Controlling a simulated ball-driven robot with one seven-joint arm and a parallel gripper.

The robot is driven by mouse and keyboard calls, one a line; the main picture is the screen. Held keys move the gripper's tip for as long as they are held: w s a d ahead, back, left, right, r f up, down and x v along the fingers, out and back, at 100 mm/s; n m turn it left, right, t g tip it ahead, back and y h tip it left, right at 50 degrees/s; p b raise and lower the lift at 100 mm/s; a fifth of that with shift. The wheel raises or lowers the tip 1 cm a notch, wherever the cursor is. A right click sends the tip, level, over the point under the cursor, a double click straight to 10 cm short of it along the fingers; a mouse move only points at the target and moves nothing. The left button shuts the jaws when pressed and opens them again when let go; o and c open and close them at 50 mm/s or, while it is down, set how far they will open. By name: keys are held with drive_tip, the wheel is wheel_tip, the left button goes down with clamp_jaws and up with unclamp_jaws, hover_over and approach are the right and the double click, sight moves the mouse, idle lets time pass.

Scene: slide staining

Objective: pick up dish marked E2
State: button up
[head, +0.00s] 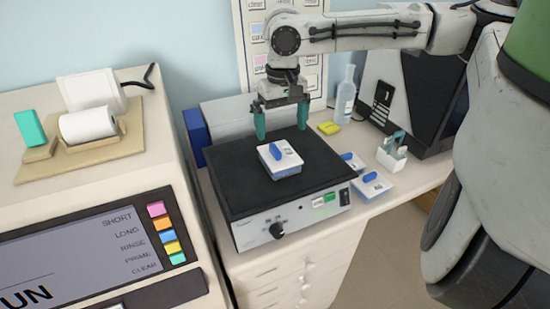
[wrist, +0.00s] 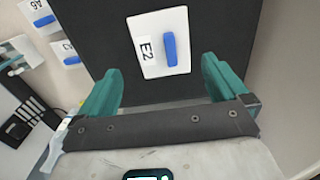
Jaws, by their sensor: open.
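The dish marked E2 (wrist: 147,57) is a white square-lidded dish with a blue handle, and its label is readable in the wrist view. In the head view the same dish (head: 287,163) sits on the black top of a hotplate-like device (head: 240,178). My gripper (head: 282,119) has teal fingers and is open and empty. It hangs above the black top, behind the dish in the head view. In the wrist view the dish lies beyond the gap between my fingertips (wrist: 158,80), apart from them.
Two similar dishes, A6 (wrist: 37,14) and another partly readable one (wrist: 68,55), lie on the bench right of the device. A clear bottle (head: 345,95), a yellow block (head: 329,128) and a white holder (head: 392,157) stand nearby. A large panelled machine (head: 100,240) stands left.

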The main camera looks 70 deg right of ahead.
sight(279, 156)
drive_tip(key=shift+w+f+p, duration=0.15)
drive_tip(key=shift+f+p, duration=0.15)
drive_tip(key=shift+f, duration=1.65)
drive_tip(key=shift+w+f+p, duration=0.1)
drive_tip(key=shift+f+p, duration=0.15)
drive_tip(key=shift+f, duration=1.65)
drive_tip(key=shift+c, duration=0.5)
drive_tip(key=c, duration=0.9)
drive_tip(key=shift+r, duration=0.1)
drive_tip(key=shift+c, duration=0.2)
